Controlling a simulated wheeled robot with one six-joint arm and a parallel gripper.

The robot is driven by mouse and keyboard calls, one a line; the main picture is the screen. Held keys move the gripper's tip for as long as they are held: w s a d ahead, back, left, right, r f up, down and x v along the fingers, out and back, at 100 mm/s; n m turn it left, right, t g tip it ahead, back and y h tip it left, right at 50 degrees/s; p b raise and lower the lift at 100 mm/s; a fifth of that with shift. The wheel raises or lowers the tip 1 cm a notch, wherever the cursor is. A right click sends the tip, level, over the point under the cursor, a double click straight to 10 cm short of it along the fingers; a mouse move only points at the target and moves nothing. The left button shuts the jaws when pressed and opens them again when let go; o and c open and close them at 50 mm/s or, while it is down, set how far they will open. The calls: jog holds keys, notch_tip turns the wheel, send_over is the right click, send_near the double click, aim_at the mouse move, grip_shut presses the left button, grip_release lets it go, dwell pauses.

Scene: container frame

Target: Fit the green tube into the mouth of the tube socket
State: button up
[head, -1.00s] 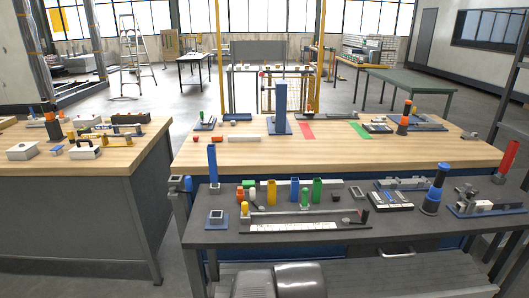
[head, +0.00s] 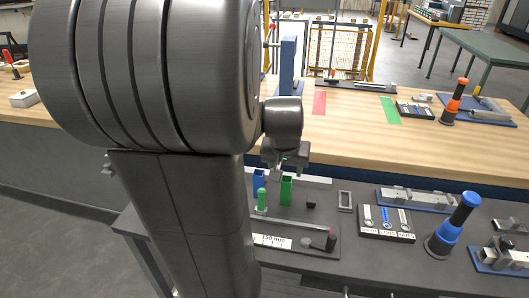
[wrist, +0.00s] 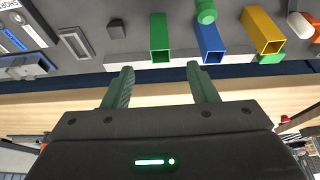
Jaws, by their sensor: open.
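The green tube (head: 286,190) is an upright, hollow square tube on the dark bench, right of a green round peg (head: 262,199). In the wrist view the green tube (wrist: 160,38) shows its open end, apart from my gripper and between the lines of its fingers. My gripper (wrist: 160,70) is open and empty, its two green fingers spread. In the head view my gripper (head: 287,160) hangs above and behind the tube. I cannot make out the tube socket for certain now; my arm hides the left part of the bench.
A blue square tube (wrist: 209,38) and a yellow one (wrist: 262,32) stand beside the green tube. A grey rectangular frame (head: 345,200), a dark tray (head: 387,221) and a blue-topped post (head: 456,222) lie to the right. A wooden bench (head: 350,140) stands behind.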

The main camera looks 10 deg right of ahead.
aim_at(286, 187)
jog(key=shift+w+x, duration=0.2)
jog(key=shift+x, duration=6.65)
jog(key=shift+d+r, duration=0.1)
jog(key=shift+d, duration=0.05)
jog(key=shift+c, duration=0.2)
jog(key=c, duration=1)
